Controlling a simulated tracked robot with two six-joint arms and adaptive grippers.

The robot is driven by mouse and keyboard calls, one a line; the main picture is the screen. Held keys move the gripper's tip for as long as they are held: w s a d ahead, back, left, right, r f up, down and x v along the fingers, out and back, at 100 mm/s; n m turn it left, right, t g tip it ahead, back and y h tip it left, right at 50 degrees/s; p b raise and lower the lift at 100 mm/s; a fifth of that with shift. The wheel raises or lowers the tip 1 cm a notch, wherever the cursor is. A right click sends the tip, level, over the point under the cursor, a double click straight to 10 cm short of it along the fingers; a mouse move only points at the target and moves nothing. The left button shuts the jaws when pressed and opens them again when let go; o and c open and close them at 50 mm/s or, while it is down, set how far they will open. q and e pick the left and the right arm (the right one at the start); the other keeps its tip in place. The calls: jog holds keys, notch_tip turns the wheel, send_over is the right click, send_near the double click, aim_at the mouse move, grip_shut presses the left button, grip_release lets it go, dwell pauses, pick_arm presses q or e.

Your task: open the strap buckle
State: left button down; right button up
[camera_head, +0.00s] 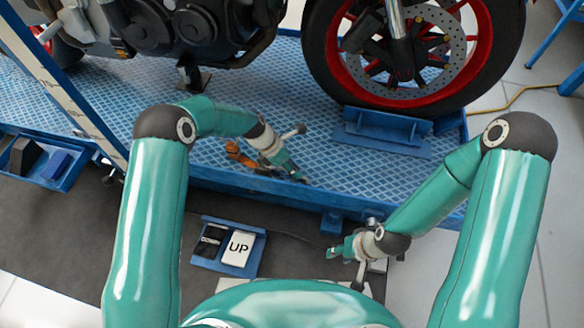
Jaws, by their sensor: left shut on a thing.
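The orange strap (236,152) lies on the blue deck near its front edge, in the left middle of the head view. It runs behind my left gripper. My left gripper (300,178) points down and right at the deck edge and is shut on what looks like the strap buckle; its fingers and wrist hide most of that part. My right gripper (335,252) is in front of the deck, low in the view, pointing left and apart from the strap. Its fingers are too small to tell whether they are open, and I see nothing held in them.
A motorcycle stands on the blue lift deck (120,95), its red-rimmed front wheel (318,40) by a blue wheel chock (385,128). A control panel with an UP pedal (240,247) sits on the floor before the deck. A blue tray (22,180) is at the left.

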pick_arm(q)
jog(key=r+h, duration=0.1)
jog(key=a+r+h+b, duration=0.1)
jog(key=h, duration=0.1)
jog(key=shift+w+a+r+g, duration=0.15)
jog(key=shift+g, duration=0.25)
jog(key=shift+w+a+r+h+b, duration=0.1)
jog(key=shift+a+r+h+b, duration=0.3)
jog(key=shift+r+h, duration=0.35)
jog(key=shift+w+a+r+h+b, duration=0.1)
jog(key=shift+a+r+h+b, duration=0.25)
jog(key=shift+h, duration=0.6)
pick_arm(e)
jog(key=shift+f, duration=1.25)
jog(key=shift+c, duration=0.2)
